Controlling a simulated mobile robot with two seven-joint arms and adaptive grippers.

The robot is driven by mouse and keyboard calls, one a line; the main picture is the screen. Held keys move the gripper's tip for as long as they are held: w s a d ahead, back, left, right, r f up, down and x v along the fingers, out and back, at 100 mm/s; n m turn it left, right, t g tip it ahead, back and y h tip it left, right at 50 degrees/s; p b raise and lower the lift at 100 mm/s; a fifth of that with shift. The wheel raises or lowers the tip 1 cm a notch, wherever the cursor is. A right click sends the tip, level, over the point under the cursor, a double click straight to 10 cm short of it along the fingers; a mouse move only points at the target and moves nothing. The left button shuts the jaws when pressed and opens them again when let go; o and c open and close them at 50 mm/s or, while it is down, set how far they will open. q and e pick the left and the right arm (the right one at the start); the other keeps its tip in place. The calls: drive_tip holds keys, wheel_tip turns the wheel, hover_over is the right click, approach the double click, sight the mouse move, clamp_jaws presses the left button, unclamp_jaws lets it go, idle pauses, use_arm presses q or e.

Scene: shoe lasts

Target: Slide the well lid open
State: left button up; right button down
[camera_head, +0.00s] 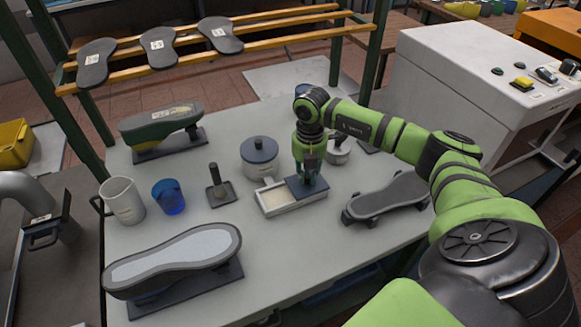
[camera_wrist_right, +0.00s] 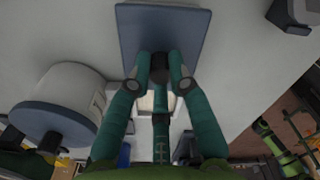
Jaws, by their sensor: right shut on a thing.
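The well (camera_head: 292,206) is a low white box on the grey table, with a cream interior showing in its left part. Its dark blue lid (camera_head: 319,189) covers the right part, so the well stands partly open. In the right wrist view the lid (camera_wrist_right: 190,28) is a flat blue-grey plate, with a strip of the cream well (camera_wrist_right: 146,103) showing between my fingers. My right gripper (camera_head: 309,180) points down at the lid; in the wrist view its fingers (camera_wrist_right: 160,72) close around the dark lid knob (camera_wrist_right: 161,63). My left gripper is not in view.
A white pot with a blue lid (camera_head: 259,158) stands close behind the well. A dark stand with a post (camera_head: 218,190), a blue cup (camera_head: 169,197) and a white mug (camera_head: 123,201) are to the left.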

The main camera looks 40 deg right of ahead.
drive_tip(key=shift+d, duration=0.3)
drive_tip(key=c, duration=1.1)
unclamp_jaws()
drive_tip(key=shift+c, duration=0.2)
drive_tip(key=shift+s+d, duration=0.1)
drive_tip(key=shift+r, duration=0.1)
drive_tip(key=shift+r, duration=0.3)
wheel_tip(320, 180, up, 11)
drive_tip(key=shift+r, duration=0.15)
